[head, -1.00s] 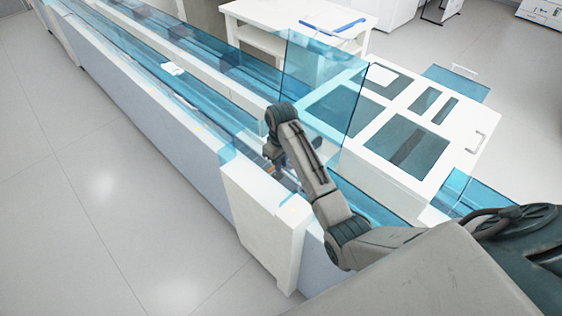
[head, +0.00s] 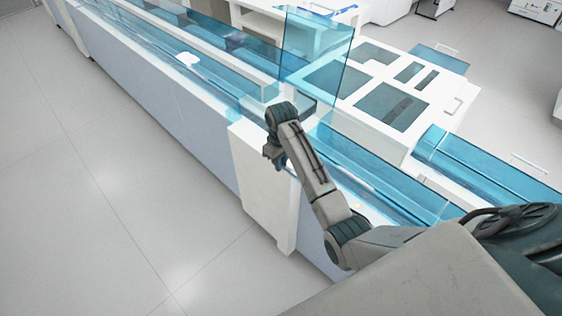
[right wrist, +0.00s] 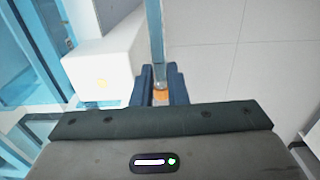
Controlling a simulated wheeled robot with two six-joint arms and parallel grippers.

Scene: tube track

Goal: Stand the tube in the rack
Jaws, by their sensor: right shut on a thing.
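My right gripper (right wrist: 161,84) shows at the middle of the right wrist view, its two dark blue fingers closed on the tube. In the head view the right gripper (head: 276,160) hangs below the bent wrist, in front of the white end block of the track; the tube is too hidden there to make out. My left gripper is not in view. I cannot make out a rack in either view.
The long track (head: 165,100) with blue see-through covers runs to the far left. Its white end block (head: 262,190) stands beside my right gripper. A white cabinet with dark panels (head: 393,108) and an upright blue pane (head: 318,55) stand beyond. The floor (head: 100,220) at left is clear.

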